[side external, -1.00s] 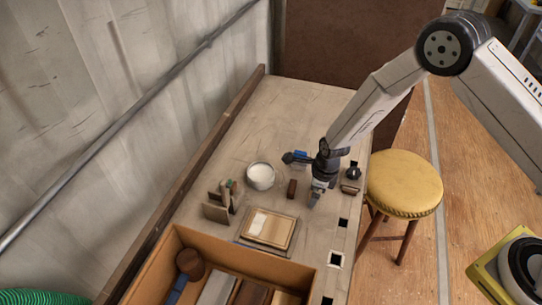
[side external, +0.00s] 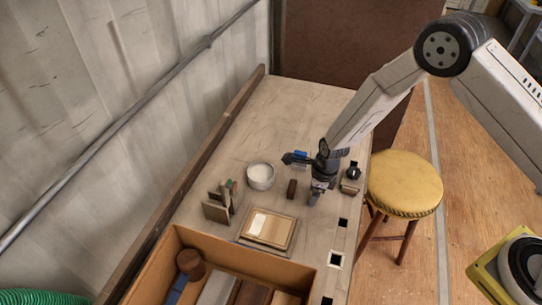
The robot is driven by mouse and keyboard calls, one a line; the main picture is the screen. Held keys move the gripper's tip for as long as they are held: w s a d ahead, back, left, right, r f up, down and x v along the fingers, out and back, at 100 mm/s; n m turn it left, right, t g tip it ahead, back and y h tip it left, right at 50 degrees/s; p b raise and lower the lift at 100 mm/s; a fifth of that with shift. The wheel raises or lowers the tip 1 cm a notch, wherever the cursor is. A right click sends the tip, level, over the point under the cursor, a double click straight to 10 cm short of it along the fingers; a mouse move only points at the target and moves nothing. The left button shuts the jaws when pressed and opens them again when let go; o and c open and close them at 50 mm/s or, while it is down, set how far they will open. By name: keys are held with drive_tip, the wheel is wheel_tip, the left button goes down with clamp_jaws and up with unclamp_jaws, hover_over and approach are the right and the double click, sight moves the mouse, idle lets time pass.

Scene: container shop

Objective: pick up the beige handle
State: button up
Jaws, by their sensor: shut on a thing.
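My gripper (side external: 315,199) is at the right side of the workbench, pointing down, with its fingertips at or just above the bench top. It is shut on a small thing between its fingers. The fingers mostly hide this thing, so its shape and colour are hard to make out. I see no beige handle lying clearly apart elsewhere on the bench. I cannot tell whether the held thing touches the bench.
A small dark brown block (side external: 292,189) stands just left of my gripper, near a white-filled round bowl (side external: 261,176). A dark round-topped item (side external: 353,173) is close on the right. A wooden-framed tray (side external: 245,239), an upright holder (side external: 216,211) and an orange-brown box (side external: 164,254) are nearer the camera.

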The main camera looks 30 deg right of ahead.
drive_tip(key=shift+r, duration=0.1)
drive_tip(key=shift+r, duration=0.7)
drive_tip(key=s+d+r, duration=0.3)
drive_tip(key=s+r, duration=0.8)
drive_tip(key=s, duration=0.2)
drive_tip(key=shift+s+r, duration=0.25)
drive_tip(key=shift+s, duration=0.05)
drive_tip(key=shift+w, duration=0.1)
